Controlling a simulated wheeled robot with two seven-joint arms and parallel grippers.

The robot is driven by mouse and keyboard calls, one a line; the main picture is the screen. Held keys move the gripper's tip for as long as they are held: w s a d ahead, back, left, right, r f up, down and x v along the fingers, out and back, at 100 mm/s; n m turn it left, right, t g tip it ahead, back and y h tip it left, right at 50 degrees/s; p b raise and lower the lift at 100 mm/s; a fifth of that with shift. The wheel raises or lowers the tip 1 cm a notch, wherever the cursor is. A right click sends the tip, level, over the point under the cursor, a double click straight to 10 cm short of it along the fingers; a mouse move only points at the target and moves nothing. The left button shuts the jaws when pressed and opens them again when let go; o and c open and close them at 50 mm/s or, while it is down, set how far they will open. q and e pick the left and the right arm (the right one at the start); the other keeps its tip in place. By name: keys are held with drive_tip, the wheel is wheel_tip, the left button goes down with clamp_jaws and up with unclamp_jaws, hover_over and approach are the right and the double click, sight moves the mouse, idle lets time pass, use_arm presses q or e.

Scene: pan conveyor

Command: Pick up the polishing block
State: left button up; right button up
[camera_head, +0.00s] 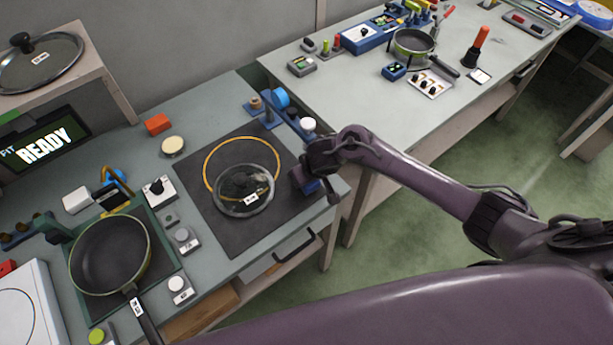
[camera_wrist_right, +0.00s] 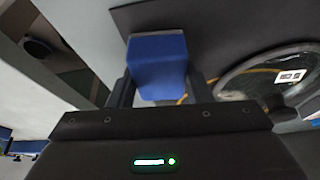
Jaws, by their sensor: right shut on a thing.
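The polishing block (camera_wrist_right: 158,68) is blue with a paler face at its far end. My right gripper (camera_wrist_right: 162,88) is shut on it, one finger on each side, in the right wrist view. In the head view my right gripper (camera_head: 308,180) is at the front right edge of the bench, beside the dark mat (camera_head: 220,228). I cannot tell whether the block touches the bench. My left gripper is not in view.
A glass lid (camera_head: 244,190) lies on the mat, just left of my right gripper, partly over a yellow ring. A blue fixture (camera_head: 283,99) stands behind. A frying pan (camera_head: 110,255) is at the left.

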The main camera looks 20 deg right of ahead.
wheel_tip(320, 180, up, 20)
drive_tip(key=p, duration=0.7)
drive_tip(key=shift+f, duration=0.1)
